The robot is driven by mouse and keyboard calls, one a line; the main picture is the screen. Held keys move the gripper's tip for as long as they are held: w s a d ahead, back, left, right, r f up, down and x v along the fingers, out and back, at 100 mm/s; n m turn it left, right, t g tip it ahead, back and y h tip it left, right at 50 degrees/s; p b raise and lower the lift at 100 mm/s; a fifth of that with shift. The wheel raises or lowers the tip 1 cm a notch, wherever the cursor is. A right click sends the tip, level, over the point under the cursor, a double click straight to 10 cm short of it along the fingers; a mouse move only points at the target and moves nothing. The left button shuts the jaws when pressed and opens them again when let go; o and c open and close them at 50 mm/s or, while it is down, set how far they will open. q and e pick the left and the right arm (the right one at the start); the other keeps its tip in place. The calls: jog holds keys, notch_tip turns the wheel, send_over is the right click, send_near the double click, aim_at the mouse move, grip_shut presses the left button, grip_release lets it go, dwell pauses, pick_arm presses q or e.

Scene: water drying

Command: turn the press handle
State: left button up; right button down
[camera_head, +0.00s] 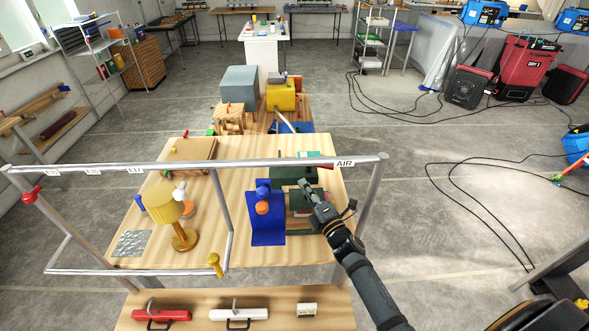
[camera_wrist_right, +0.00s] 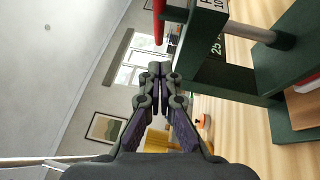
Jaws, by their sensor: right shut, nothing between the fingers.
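The dark green press (camera_head: 290,173) stands on the wooden table, right of its middle; its frame (camera_wrist_right: 222,75) fills the upper right of the right wrist view. A red bar (camera_wrist_right: 158,22) shows beside the frame there, and a grey rod (camera_wrist_right: 250,34) sticks out of it; I cannot tell which is the handle. My right gripper (camera_head: 306,185) is over the press in the head view and hides part of it. In the right wrist view its fingers (camera_wrist_right: 156,74) are shut and empty, beside the frame and apart from the red bar. My left gripper is not in view.
A blue stand (camera_head: 268,228) with an orange ball is just left of my right gripper. A yellow lamp (camera_head: 163,203) stands further left. A metal pipe rail (camera_head: 260,164) crosses above the table, its right post (camera_head: 372,190) close to my right arm.

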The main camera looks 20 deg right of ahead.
aim_at(293, 173)
jog(key=p+x, duration=0.1)
jog(key=x, duration=0.6)
jog(key=shift+w+r, duration=0.1)
jog(key=shift+w, duration=0.05)
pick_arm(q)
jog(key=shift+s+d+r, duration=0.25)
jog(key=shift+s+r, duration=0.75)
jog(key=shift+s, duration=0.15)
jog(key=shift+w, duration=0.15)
pick_arm(e)
jog(key=shift+w+b, duration=0.5)
jog(key=shift+w, duration=0.35)
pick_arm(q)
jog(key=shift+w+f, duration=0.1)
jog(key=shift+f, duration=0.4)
